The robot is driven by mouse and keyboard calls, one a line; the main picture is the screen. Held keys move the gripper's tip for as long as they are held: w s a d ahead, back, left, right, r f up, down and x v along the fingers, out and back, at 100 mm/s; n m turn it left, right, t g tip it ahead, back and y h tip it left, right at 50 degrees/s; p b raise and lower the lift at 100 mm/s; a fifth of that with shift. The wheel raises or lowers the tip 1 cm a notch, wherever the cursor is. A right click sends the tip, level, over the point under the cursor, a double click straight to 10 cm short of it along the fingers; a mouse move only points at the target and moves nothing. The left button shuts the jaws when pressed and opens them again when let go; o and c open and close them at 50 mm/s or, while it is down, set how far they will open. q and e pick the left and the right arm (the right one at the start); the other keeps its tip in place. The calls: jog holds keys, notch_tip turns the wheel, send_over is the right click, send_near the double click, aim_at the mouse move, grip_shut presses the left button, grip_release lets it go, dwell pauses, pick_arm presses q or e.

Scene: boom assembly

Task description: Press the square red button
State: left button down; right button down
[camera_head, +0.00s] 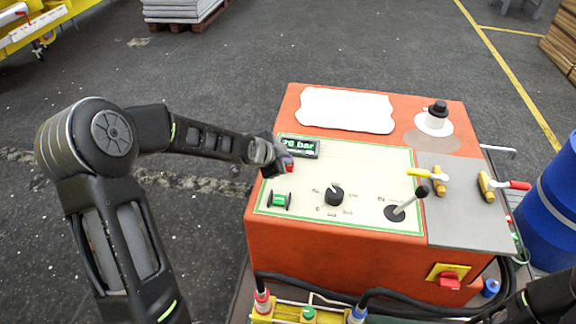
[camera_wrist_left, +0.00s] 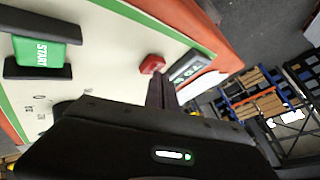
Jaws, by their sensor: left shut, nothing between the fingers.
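A small red button (camera_head: 290,168) sits on the cream panel just below the pressure display, partly hidden by my left gripper. It also shows in the left wrist view (camera_wrist_left: 152,64), with a squarish, angular outline. My left gripper (camera_head: 274,163) reaches in from the left over the panel's upper left and is shut and empty. In the left wrist view its dark fingers (camera_wrist_left: 160,88) end right by the red button. I cannot tell whether they touch it. My right gripper is not in view; only a dark arm part shows at the lower right.
The orange control box (camera_head: 350,262) carries a green START button (camera_head: 280,200), a black knob (camera_head: 334,196), a lever (camera_head: 410,203) and the display (camera_head: 299,146). A red switch (camera_head: 449,282) sits on a yellow plate in front. A blue barrel (camera_head: 552,205) stands right.

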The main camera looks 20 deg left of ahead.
pick_arm(q)
jog(key=shift+f+b, duration=0.3)
jog(key=shift+f, duration=0.1)
jog(key=shift+r, duration=0.1)
dwell(0.4)
jog(key=shift+r+p, duration=0.75)
jog(key=shift+r, duration=0.15)
jog(key=shift+r+p, duration=2)
jog(key=shift+r, duration=0.5)
